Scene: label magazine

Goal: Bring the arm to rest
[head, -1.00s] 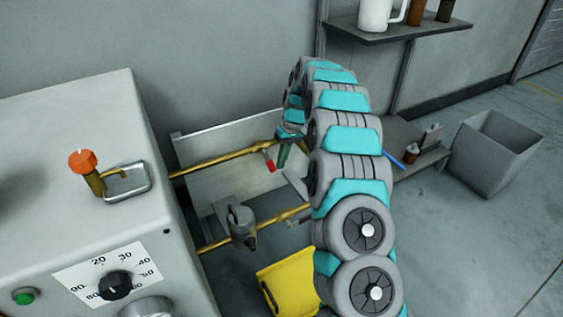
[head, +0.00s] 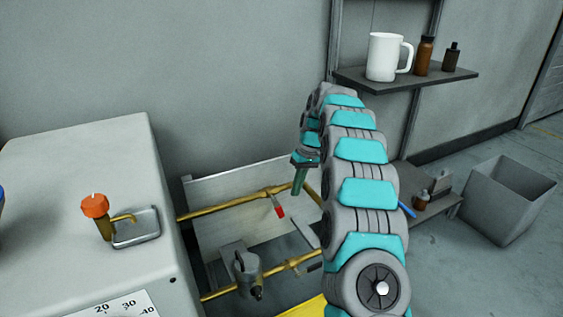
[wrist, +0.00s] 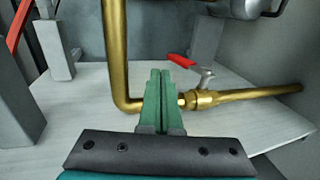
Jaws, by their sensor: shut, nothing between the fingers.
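My gripper (head: 299,181) hangs at the end of my grey and turquoise arm, pointing down beside the brass pipes in the head view. In the wrist view its two green fingers (wrist: 160,100) are together with nothing between them. They appear in front of a brass pipe (wrist: 117,50) and a valve with a red lever (wrist: 181,61). Whether they touch the pipe I cannot tell. The red lever also shows in the head view (head: 279,206), just below and left of the fingers. My arm hides part of the pipework.
A grey machine cabinet (head: 80,190) with an orange-knobbed tap (head: 95,206) stands at the left. A shelf (head: 420,78) with a white mug (head: 383,57) and bottles is above right. A low shelf (head: 435,205) and a grey bin (head: 506,196) stand right. Floor beyond is clear.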

